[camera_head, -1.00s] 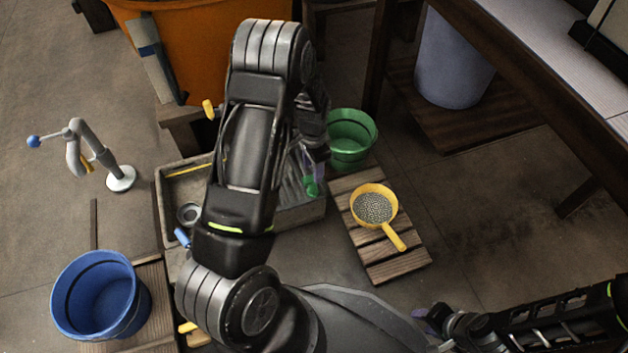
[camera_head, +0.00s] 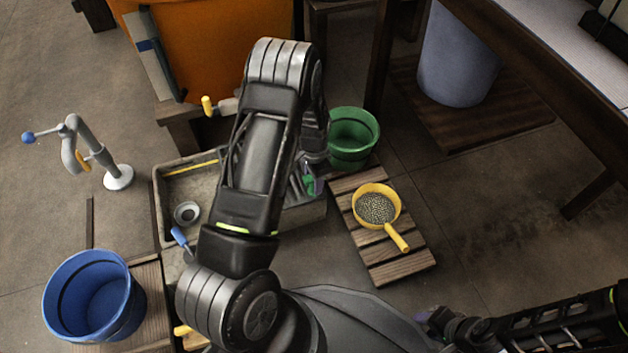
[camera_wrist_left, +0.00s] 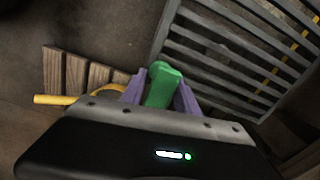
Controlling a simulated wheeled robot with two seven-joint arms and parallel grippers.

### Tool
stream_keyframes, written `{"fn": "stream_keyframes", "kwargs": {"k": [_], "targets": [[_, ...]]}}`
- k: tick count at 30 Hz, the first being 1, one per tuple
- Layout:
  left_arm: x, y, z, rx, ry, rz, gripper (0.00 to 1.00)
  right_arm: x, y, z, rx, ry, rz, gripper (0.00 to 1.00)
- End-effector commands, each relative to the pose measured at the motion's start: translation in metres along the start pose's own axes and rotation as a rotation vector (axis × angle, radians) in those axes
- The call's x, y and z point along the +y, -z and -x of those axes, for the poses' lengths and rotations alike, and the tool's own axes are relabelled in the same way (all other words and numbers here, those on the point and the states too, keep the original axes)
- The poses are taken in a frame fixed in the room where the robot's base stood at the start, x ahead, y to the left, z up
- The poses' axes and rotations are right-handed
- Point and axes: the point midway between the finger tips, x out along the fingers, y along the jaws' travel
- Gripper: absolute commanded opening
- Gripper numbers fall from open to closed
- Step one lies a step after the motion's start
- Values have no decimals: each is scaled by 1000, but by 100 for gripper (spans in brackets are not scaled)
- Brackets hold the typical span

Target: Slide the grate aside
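The grate is a grey slatted panel (camera_wrist_left: 235,50) at the upper right of the left wrist view. In the head view a sliver of its slats (camera_head: 296,188) shows right of my left arm, over the grey basin (camera_head: 163,205). A green handle (camera_wrist_left: 163,86) stands at the grate's edge in the wrist view. My left gripper (camera_wrist_left: 160,92) has its purple fingers on both sides of the handle, apparently touching it. The handle (camera_head: 309,184) also shows in the head view. My left arm hides much of the grate. My right gripper (camera_head: 430,318) is low at right, its fingers unclear.
A yellow sieve (camera_head: 377,207) lies on a slatted wooden board (camera_head: 400,262) right of the basin. A green bucket (camera_head: 352,140) stands behind it. A blue bucket (camera_head: 92,297) and a grey pipe stand (camera_head: 118,178) are at left. A small ladle (camera_head: 186,213) is in the basin's left part.

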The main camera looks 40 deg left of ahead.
Motion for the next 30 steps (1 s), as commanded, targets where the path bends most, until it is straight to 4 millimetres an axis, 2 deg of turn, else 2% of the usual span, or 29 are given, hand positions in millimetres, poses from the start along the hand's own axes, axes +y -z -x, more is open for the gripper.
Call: {"fn": "stream_keyframes", "kwargs": {"k": [2, 13, 30], "targets": [[0, 0, 0, 0, 0, 0, 29, 0, 0, 0, 0, 0, 0, 36], [0, 0, 0, 0, 0, 0, 0, 0, 0, 0, 0, 0, 0, 36], [0, 0, 0, 0, 0, 0, 0, 0, 0, 0, 0, 0, 0, 36]]}}
